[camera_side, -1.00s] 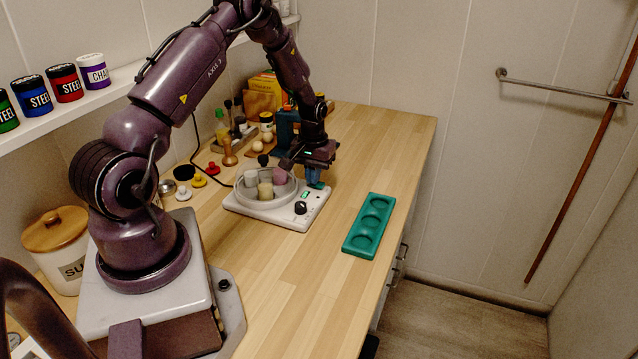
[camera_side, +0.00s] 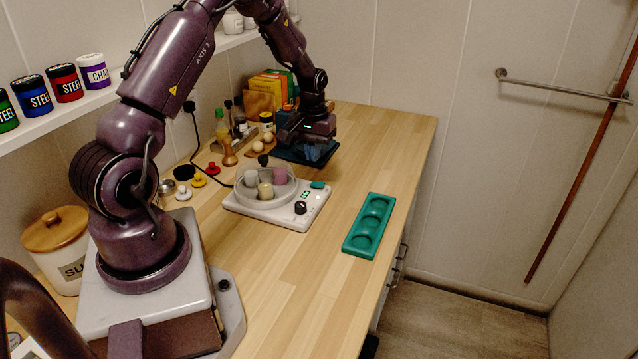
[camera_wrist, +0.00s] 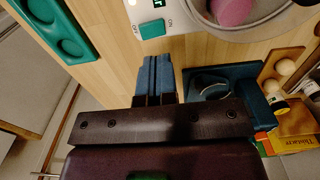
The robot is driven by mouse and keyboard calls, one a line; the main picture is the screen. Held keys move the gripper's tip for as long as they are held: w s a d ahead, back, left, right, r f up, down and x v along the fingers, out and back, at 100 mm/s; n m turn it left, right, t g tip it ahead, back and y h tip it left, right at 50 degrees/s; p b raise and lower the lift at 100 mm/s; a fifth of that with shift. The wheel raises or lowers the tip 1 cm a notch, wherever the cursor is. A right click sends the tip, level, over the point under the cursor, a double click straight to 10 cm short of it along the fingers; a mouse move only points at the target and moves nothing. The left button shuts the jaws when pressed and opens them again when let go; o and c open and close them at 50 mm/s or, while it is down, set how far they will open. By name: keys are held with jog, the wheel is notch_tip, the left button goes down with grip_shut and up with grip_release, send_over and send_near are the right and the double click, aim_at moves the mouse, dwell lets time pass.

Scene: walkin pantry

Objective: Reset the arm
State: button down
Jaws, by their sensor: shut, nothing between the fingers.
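My gripper (camera_side: 314,152) is above the counter, behind the white appliance, with its blue fingers pointing down. The wrist view shows the same two fingers (camera_wrist: 155,78) pressed together, with nothing between them. They are apart from the appliance's green button (camera_wrist: 152,29). The white appliance (camera_side: 285,217) carries a clear round dish with a pink, a yellowish and a pale piece in it. Its small green display is lit, and a black knob (camera_side: 300,207) is on its front.
A green tray with round hollows (camera_side: 369,225) lies at right. A dark blue object (camera_side: 290,154) is under and behind my gripper. Bottles, pale balls and boxes (camera_side: 268,88) crowd the back. Small red, yellow and white knobbed pieces are at left. The front counter is clear.

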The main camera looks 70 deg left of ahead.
jog(key=shift+r, duration=0.2)
jog(key=s+d+r+m+t, duration=0.2)
jog(key=s+d+r+m, duration=0.2)
jog(key=s+d+r, duration=0.4)
jog(key=s+d+r+m+t, duration=0.3)
jog(key=s+d+r+m, duration=0.2)
jog(key=d+r, duration=1.1)
jog(key=s+d, duration=0.2)
jog(key=s, duration=0.1)
jog(key=shift+d+r+t, duration=0.15)
jog(key=shift+t, duration=0.15)
